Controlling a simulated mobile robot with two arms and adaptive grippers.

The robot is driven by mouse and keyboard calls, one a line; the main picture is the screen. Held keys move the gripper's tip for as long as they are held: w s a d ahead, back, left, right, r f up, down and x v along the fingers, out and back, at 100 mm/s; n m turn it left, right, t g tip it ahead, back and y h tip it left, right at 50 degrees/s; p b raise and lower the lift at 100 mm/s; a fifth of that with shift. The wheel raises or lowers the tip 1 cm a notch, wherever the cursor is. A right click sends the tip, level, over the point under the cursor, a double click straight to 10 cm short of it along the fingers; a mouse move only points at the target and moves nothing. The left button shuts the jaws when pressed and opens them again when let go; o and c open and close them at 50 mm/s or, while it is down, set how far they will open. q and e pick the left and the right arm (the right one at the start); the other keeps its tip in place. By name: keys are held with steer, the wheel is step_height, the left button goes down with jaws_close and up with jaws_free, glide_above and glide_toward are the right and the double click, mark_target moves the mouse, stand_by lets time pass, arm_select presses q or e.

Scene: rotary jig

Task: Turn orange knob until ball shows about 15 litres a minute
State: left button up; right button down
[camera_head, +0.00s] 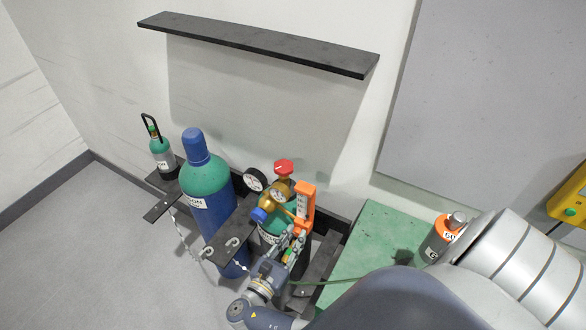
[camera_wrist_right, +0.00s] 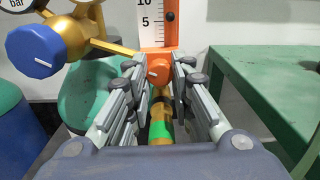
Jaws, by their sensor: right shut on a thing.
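The orange flowmeter (camera_head: 305,203) stands upright on the regulator of the green cylinder in the head view. Its white scale (camera_wrist_right: 151,22) shows the 5 and 10 marks in the right wrist view, and its upper part is cut off. A small dark ball (camera_wrist_right: 170,16) sits slightly above the level of the 5 mark. The orange knob (camera_wrist_right: 158,71) is below the scale. My right gripper (camera_wrist_right: 158,75) is shut on the knob, with a finger on each side. It also shows in the head view (camera_head: 297,240). My left gripper is not in view.
A brass regulator (camera_head: 281,192) with a red cap, gauges and a blue knob (camera_wrist_right: 36,53) is close left of my gripper. A blue cylinder (camera_head: 212,205) stands left. A green table (camera_head: 375,235) is right, bearing an orange-topped canister (camera_head: 437,240).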

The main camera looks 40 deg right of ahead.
steer(key=shift+d+n, duration=0.1)
steer(key=shift+n, duration=0.5)
steer(key=c, duration=1.4)
jaws_free()
steer(key=shift+o, duration=0.2)
steer(key=v, duration=0.7)
